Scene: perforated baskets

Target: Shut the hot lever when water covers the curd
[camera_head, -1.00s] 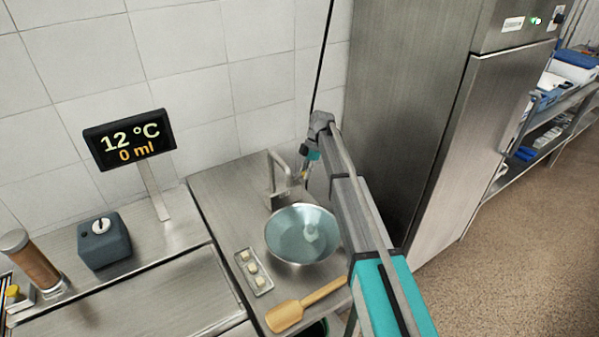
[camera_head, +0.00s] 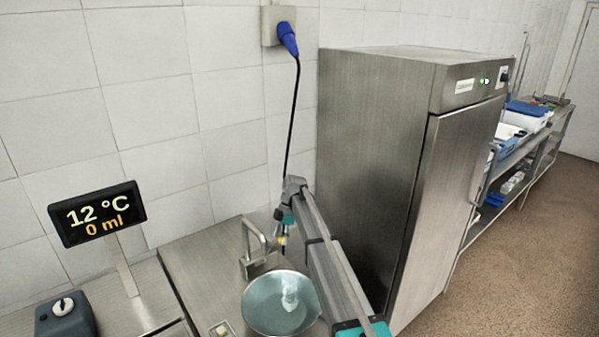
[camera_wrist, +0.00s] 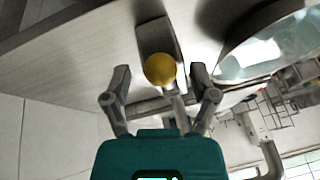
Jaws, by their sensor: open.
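A metal bowl (camera_head: 262,318) with a pale blue-green inside holds a whitish lump (camera_head: 290,296), likely the curd; I cannot tell how much water is there. The bowl also shows at the upper right of the wrist view (camera_wrist: 245,60). A metal tap (camera_head: 254,245) stands behind the bowl. In the wrist view a yellow ball knob (camera_wrist: 160,69) sits on a grey metal piece, likely a lever. My gripper (camera_wrist: 160,78) is open, one finger on each side of the knob, with gaps visible. In the head view my arm mostly hides the gripper beside the tap.
A display (camera_head: 97,214) reads 12 °C and 0 ml. A dark box with a knob (camera_head: 64,316) stands below it. A tall steel cabinet (camera_head: 375,150) stands close to my arm on the right. A black cable (camera_head: 293,120) hangs from a wall socket.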

